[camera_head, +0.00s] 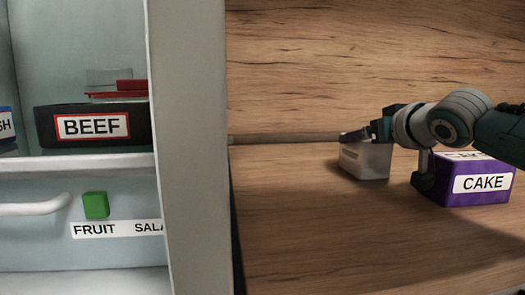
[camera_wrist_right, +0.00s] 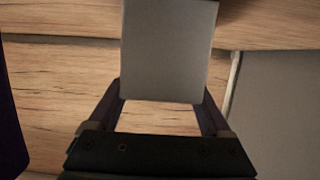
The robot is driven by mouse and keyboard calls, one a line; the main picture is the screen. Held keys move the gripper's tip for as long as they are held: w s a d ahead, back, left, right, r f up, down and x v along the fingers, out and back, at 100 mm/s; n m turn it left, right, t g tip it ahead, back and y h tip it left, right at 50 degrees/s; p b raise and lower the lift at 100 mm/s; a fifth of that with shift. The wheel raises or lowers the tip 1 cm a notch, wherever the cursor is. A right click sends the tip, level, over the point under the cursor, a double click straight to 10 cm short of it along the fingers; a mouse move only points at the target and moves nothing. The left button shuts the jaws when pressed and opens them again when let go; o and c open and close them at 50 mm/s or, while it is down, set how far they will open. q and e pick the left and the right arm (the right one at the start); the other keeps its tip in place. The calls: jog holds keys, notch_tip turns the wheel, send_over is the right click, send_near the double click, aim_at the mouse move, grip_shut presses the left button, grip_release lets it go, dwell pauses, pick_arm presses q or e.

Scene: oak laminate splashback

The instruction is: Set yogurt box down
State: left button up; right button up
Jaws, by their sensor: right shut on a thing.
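The yogurt box is a small pale grey box (camera_head: 365,162) over the wooden counter in the head view; its lettering is too small to read. My right gripper (camera_head: 359,138) is at its top, with the arm coming in from the right. In the right wrist view the plain grey face of the box (camera_wrist_right: 168,50) sits between the two fingers of my right gripper (camera_wrist_right: 163,98), which is shut on it. The box looks upright and at or very near the counter surface; I cannot tell whether it touches. My left gripper is not in view.
A purple CAKE box (camera_head: 482,184) stands right of the yogurt box, below my arm. The fridge's grey side (camera_head: 188,150) bounds the counter (camera_head: 330,235), whose front is clear.

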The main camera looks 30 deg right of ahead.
grip_shut()
jog(key=shift+r, duration=0.15)
